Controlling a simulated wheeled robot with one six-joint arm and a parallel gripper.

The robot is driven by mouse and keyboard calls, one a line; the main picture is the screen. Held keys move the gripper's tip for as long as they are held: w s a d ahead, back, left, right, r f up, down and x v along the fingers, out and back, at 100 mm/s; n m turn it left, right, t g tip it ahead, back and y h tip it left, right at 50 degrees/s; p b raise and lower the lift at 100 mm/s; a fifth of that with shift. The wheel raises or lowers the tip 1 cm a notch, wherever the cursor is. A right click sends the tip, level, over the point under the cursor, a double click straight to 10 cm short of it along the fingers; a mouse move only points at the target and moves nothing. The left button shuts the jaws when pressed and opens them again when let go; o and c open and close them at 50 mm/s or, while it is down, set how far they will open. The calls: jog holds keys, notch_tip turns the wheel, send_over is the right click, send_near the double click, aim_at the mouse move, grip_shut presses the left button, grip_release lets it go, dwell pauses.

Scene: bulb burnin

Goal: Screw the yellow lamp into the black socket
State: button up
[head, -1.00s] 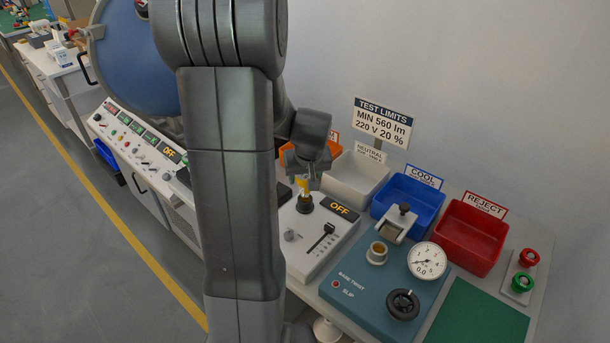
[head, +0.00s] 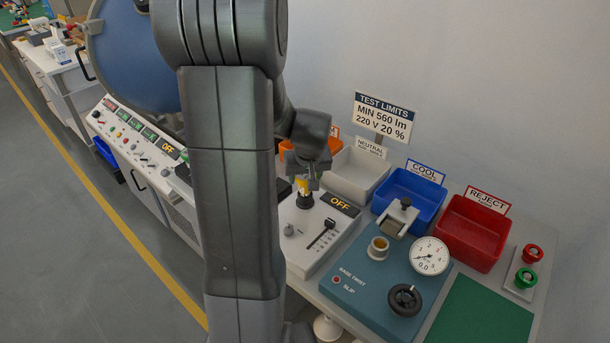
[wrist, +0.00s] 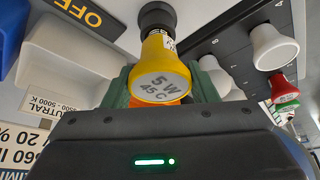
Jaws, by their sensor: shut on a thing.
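The yellow lamp (wrist: 160,75) has a pale end face marked "5 W 45 C" and shows large in the wrist view. My gripper (wrist: 160,92) is shut on it, with a greenish finger on each side. The black socket (wrist: 156,16) is right at the lamp's far end, in line with it; how deep the lamp's base sits in it I cannot tell. In the head view the lamp (head: 304,185) is a small yellow patch under my gripper (head: 306,179), just above the black socket (head: 304,200) on the white test unit.
The white unit reads OFF (head: 340,204) and has a slider (head: 322,234). White (head: 355,174), blue (head: 410,196) and red (head: 473,232) bins stand behind and right. A teal base-twist tester (head: 355,282) stands in front.

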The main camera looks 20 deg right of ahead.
jog(key=o, duration=1.1)
jog(key=shift+c, duration=0.2)
jog(key=v, duration=1.3)
jog(key=shift+s+a+r, duration=0.1)
jog(key=shift+s+r, duration=0.05)
jog(key=shift+r, duration=0.25)
jog(key=w+f+m, duration=0.1)
jog(key=f, duration=0.3)
jog(key=w+f+m+h, duration=0.1)
jog(key=w+f+m, duration=0.1)
jog(key=f, duration=0.2)
jog(key=w+d+f+m, duration=0.1)
jog(key=w+f, duration=0.1)
jog(key=f, duration=0.2)
jog(key=shift+w+f+m+g+h+p, duration=0.2)
jog(key=shift+f+m+g+h+p, duration=0.1)
jog(key=shift+p, duration=0.1)
